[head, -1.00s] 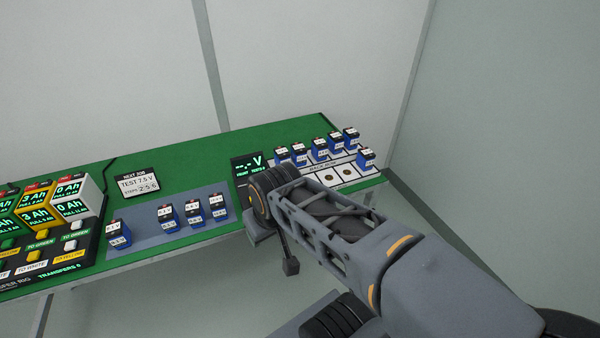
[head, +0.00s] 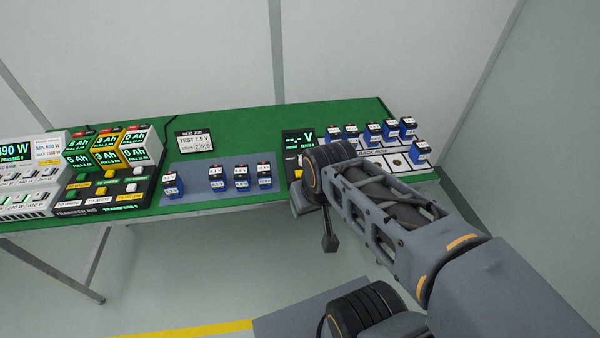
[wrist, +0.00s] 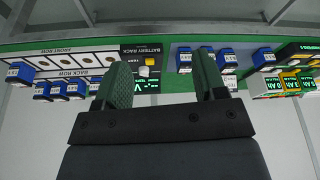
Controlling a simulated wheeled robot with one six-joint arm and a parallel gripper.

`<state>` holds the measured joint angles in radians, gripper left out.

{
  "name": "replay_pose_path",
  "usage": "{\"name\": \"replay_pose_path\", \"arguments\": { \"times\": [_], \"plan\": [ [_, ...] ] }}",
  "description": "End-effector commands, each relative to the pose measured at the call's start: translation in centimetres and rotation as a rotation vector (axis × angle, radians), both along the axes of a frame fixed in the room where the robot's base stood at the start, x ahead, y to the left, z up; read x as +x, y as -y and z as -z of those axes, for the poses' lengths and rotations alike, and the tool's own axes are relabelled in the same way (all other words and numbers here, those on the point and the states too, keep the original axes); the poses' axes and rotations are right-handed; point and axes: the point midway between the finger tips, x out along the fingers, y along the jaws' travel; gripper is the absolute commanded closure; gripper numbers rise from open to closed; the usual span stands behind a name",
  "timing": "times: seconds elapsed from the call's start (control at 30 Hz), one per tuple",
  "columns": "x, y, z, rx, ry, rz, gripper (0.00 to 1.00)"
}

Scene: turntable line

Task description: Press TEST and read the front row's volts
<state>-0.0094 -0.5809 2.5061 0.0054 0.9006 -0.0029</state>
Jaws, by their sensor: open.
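The battery rack shows a dark meter panel (head: 298,140) whose display reads "-.- V". In the wrist view, which is upside down, the panel (wrist: 130,52) carries a yellow button (wrist: 149,61) and a paler one beside it; I cannot tell for sure which is TEST. The front row (head: 397,163) holds one blue battery (head: 420,152) at its right end; its other visible places look empty. Several blue batteries (head: 373,134) stand in the back row. My gripper (wrist: 163,85) is open and empty, its green fingers apart below the panel in the wrist picture. My arm hides part of the rack.
A grey tray (head: 200,172) holds several blue batteries. A job card (head: 194,142) reads "TEST 7.5 V". The transfer rig (head: 100,190) with coloured packs and buttons stands further left.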

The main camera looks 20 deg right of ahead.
Motion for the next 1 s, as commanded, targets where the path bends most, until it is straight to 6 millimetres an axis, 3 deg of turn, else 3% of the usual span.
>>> {"name": "replay_pose_path", "arguments": {
  "times": [0.27, 0.9, 1.0],
  "plan": [
    [0.0, 0.0, 0.0, 0.0, 0.0, 0.0, 0.35],
    [0.0, 0.0, 0.0, 0.0, 0.0, 0.0, 0.97],
    [0.0, 0.0, 0.0, 0.0, 0.0, 0.0, 1.0]
  ]
}}
